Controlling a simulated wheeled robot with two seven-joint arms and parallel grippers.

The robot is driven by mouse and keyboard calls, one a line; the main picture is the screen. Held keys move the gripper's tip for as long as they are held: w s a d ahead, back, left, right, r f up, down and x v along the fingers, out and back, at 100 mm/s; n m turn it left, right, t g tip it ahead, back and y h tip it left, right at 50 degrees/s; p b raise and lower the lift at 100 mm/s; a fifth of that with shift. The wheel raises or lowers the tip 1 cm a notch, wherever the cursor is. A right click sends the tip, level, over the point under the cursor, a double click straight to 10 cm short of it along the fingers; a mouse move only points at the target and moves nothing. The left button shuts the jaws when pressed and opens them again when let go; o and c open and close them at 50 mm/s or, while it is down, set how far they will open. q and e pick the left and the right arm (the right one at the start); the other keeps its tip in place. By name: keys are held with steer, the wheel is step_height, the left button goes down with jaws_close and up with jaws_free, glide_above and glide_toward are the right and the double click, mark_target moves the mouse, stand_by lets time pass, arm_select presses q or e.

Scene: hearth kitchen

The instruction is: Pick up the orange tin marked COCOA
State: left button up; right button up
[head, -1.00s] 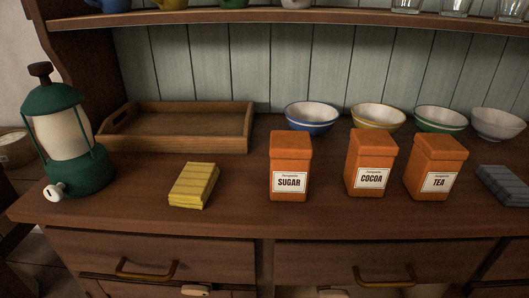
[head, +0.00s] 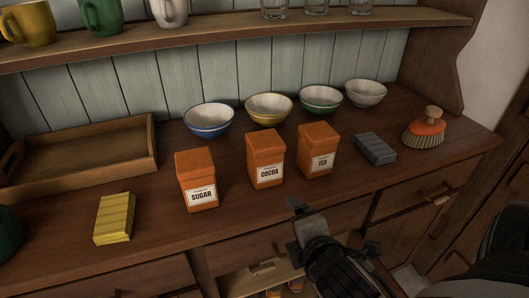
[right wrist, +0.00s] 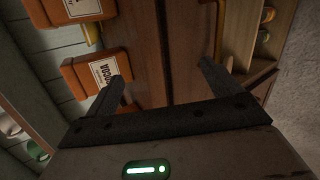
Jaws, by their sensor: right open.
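The orange COCOA tin (head: 266,160) stands upright on the dresser counter, between the SUGAR tin (head: 196,181) and the TEA tin (head: 318,150). My right gripper (head: 333,226) comes in from the lower right, open and empty. It is in front of the counter edge, apart from the COCOA tin, to its lower right. In the right wrist view the COCOA tin (right wrist: 88,72) lies at the left, partly behind one finger, with its label sideways. Another orange tin (right wrist: 72,12) is cut off at the top there. My left gripper is out of view.
Bowls (head: 268,107) stand in a row behind the tins. A yellow folded cloth (head: 115,218) and a wooden tray (head: 80,170) are at the left. A grey block (head: 375,148) and a brush (head: 424,130) are at the right. A shelf (head: 240,40) runs above.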

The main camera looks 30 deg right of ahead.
mark_target(271, 152)
steer(key=w+r+n+t, duration=0.3)
steer(key=r+n+t, duration=0.55)
steer(key=n, duration=0.85)
steer(key=shift+g, duration=0.85)
steer(key=x, duration=0.3)
steer(key=r+p+x, duration=0.1)
steer(key=x, duration=0.2)
steer(key=p+x, duration=0.1)
steer(key=x, duration=0.2)
steer(key=shift+w+a+r, duration=0.1)
steer(key=shift+a+r, duration=0.1)
steer(key=shift+a, duration=0.2)
steer(key=shift+p+x, duration=0.3)
steer(key=shift+x, duration=0.55)
steer(key=x, duration=0.4)
steer(key=shift+w+f, duration=0.3)
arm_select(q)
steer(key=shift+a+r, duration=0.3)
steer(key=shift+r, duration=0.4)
arm_select(e)
steer(key=c, duration=1.3)
